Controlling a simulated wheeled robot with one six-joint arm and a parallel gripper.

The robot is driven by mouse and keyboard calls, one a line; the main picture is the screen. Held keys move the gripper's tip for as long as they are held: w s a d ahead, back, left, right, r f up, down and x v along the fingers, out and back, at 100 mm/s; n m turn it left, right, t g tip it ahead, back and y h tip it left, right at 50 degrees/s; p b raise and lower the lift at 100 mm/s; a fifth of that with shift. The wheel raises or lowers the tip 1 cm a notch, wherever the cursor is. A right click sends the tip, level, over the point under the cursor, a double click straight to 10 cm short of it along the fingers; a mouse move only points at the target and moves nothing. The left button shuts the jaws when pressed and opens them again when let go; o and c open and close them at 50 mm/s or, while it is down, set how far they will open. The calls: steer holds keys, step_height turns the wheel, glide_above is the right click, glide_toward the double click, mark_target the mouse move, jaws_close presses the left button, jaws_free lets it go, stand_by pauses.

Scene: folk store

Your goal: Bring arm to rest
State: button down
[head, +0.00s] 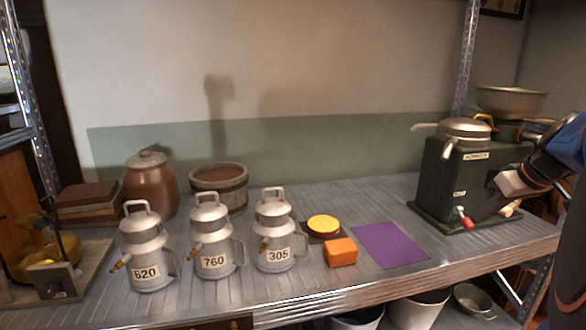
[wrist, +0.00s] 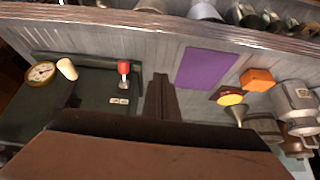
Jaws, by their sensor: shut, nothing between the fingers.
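My gripper (wrist: 161,82) is shut and empty; its dark fingers show together at the middle of the wrist view. In the head view my arm comes in from the right edge and my gripper (head: 482,211) is in front of the dark green machine (head: 451,180). The machine's red-tipped lever (head: 466,222) is close by in the picture; I cannot tell whether they touch. The red tip also shows left of my fingers in the wrist view (wrist: 124,68).
A purple mat (head: 390,245), an orange block (head: 341,252) and a yellow disc (head: 323,224) lie on the metal shelf (head: 330,290). Numbered cans (head: 213,245) stand to the left. A metal bowl (head: 511,101) is above the machine.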

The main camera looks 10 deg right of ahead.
steer(key=s+a+f+g, duration=0.1)
steer(key=s+a+f, duration=0.15)
steer(key=a, duration=0.65)
steer(key=s+a+f, duration=0.2)
steer(key=a+f, duration=0.1)
steer(key=a, duration=0.6)
steer(key=s+a+f, duration=0.8)
steer(key=s+a, duration=0.1)
steer(key=a, duration=0.1)
steer(key=shift+s+f+m+g, duration=0.3)
steer(key=shift+s, duration=0.05)
